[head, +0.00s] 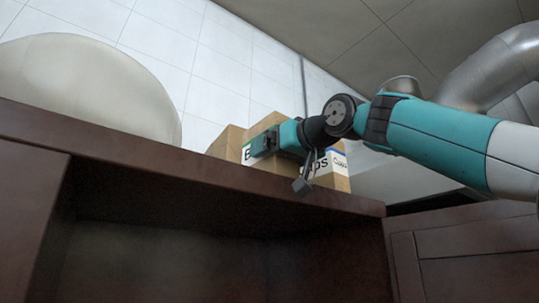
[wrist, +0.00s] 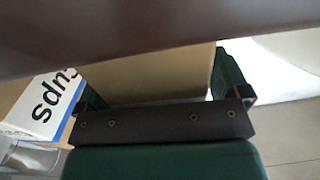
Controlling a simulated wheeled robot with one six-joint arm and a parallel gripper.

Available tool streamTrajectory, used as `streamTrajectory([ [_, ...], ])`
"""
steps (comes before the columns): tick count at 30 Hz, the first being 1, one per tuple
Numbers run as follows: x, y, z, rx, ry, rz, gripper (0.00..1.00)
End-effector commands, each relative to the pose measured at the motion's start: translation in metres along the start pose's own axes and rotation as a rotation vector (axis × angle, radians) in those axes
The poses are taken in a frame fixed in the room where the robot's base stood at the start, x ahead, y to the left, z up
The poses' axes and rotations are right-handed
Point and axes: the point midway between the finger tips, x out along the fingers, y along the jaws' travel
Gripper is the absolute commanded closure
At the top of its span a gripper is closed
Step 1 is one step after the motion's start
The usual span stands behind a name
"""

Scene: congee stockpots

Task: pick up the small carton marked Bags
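The Bags carton (head: 247,155) is a tan cardboard box on the dark wooden top. Its label is mostly covered, with only a "B" and a green edge showing in the head view. My gripper (head: 275,142) is in front of it, at label height. In the wrist view, a plain tan carton face (wrist: 155,72) lies between the two spread fingers of my gripper (wrist: 165,85). A thin light gap shows by the right finger. Contact at the left finger is unclear.
A carton marked Cups (head: 335,165) stands close on the right; it also shows upside down in the wrist view (wrist: 45,105). A large pale rounded vessel (head: 85,95) stands to the left. The dark wooden edge (head: 200,170) runs just below my gripper. A tiled wall is behind.

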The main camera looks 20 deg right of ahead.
Motion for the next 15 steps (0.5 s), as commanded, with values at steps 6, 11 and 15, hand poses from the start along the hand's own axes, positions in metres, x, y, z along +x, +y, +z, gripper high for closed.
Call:
streamTrajectory([
  [6, -0.0003, 0.0001, -0.0001, 0.000, 0.000, 0.000, 0.57],
  [11, -0.0009, 0.0000, -0.0009, 0.000, 0.002, 0.000, 0.62],
  [15, -0.0007, 0.0000, -0.0026, 0.000, 0.003, 0.000, 0.62],
])
